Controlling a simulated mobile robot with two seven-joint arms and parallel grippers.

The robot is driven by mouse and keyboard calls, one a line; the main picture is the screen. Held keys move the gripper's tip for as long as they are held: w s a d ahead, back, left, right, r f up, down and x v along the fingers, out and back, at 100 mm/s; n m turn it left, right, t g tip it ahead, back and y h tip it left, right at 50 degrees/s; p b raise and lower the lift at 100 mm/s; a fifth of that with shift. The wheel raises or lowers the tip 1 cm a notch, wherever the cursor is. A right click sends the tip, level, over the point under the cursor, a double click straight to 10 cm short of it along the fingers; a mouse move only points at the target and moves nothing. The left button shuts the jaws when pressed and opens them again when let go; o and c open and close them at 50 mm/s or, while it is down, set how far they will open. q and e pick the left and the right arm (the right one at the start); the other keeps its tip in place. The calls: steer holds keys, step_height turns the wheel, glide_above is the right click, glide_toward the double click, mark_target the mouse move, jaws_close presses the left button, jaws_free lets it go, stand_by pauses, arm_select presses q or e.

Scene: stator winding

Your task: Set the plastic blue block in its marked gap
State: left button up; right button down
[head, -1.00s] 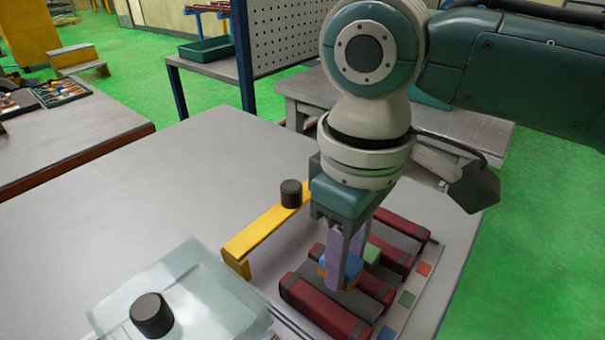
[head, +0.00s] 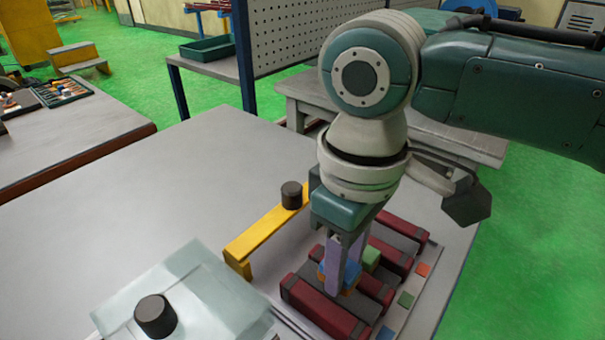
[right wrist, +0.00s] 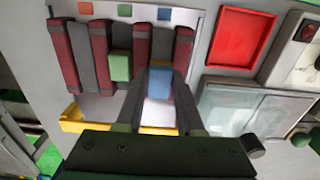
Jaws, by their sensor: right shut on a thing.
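The blue block (right wrist: 159,86) is held between the fingers of my right gripper (head: 345,277). In the head view the block (head: 352,270) is partly hidden by a finger. It is over the dark gap between two red bars (head: 325,310), roughly in line with the blue marker (right wrist: 164,14) in the right wrist view. I cannot tell whether it touches the gap's floor. The green block (right wrist: 120,67) sits in the neighbouring gap, in line with the green marker (right wrist: 124,10). My left gripper is not in view.
A yellow bar (head: 262,235) with a black knob (head: 291,195) stands just left of the red bars. A clear cover (head: 200,290) with a black knob (head: 155,316) lies at the front left. A red tray (right wrist: 242,38) shows in the right wrist view. The table's left part is clear.

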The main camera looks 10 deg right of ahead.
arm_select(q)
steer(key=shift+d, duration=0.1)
arm_select(e)
steer(key=shift+f, duration=0.45)
steer(key=shift+f, duration=0.2)
steer(key=shift+f, duration=0.3)
stand_by(0.5)
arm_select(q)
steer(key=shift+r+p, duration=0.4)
arm_select(e)
steer(key=shift+c, duration=1.1)
jaws_free()
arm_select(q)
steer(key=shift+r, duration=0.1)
